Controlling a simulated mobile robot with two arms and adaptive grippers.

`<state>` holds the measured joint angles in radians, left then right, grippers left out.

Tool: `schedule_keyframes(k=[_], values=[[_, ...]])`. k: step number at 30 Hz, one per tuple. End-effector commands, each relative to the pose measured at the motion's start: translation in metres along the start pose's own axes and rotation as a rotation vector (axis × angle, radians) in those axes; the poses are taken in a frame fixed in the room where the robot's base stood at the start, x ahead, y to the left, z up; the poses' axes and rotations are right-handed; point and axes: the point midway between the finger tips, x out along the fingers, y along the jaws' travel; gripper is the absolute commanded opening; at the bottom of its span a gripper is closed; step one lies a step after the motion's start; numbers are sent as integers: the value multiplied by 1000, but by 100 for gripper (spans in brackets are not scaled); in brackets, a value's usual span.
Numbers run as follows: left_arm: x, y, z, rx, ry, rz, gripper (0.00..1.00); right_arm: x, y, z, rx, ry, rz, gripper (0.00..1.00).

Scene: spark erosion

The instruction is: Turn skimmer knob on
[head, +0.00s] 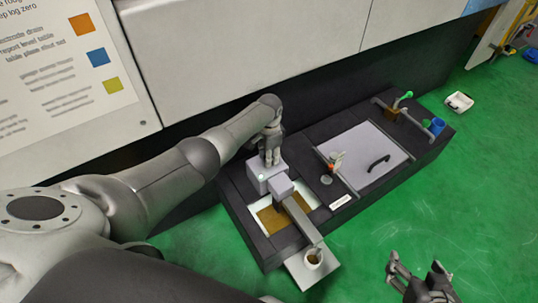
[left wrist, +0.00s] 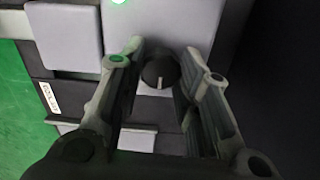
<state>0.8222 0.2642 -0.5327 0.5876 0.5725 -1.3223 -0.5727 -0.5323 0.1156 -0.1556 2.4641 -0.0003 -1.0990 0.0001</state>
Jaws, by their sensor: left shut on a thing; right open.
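The skimmer is a light grey box (head: 262,173) on the dark bench top, with a long grey arm reaching towards a small cup. Its dark round knob (left wrist: 160,71) shows in the left wrist view, with a pale mark on it. My left gripper (head: 271,157) points down at the box. In the left wrist view the fingers of my left gripper (left wrist: 161,62) are on both sides of the knob, shut on it. In the head view the gripper hides the knob. My right gripper (head: 413,272) is open and empty over the green floor.
A green lamp (left wrist: 119,2) glows on the box. Beneath the skimmer is a tray of brown liquid (head: 271,218). A grey lid (head: 350,148) with a black handle lies to the right. A blue cup (head: 437,126) stands at the far end.

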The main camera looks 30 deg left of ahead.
Motion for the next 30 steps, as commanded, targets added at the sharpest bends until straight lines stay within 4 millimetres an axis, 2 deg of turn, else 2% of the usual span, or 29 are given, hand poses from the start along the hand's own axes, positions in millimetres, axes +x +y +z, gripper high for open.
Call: schedule_keyframes(k=[7, 21, 22, 27, 30], values=[[-1, 0, -1, 65, 4, -2, 7, 0, 0, 2, 0, -7, 0, 71], [-1, 0, -2, 77, 5, -3, 7, -1, 0, 4, 1, -10, 0, 71], [-1, 0, -2, 77, 5, -3, 34, -1, 0, 4, 1, -10, 0, 71], [-1, 0, -1, 76, 3, -2, 53, -1, 0, 3, 1, -9, 0, 71], [-1, 0, -1, 76, 3, -1, 53, -1, 0, 3, 1, -8, 0, 71]])
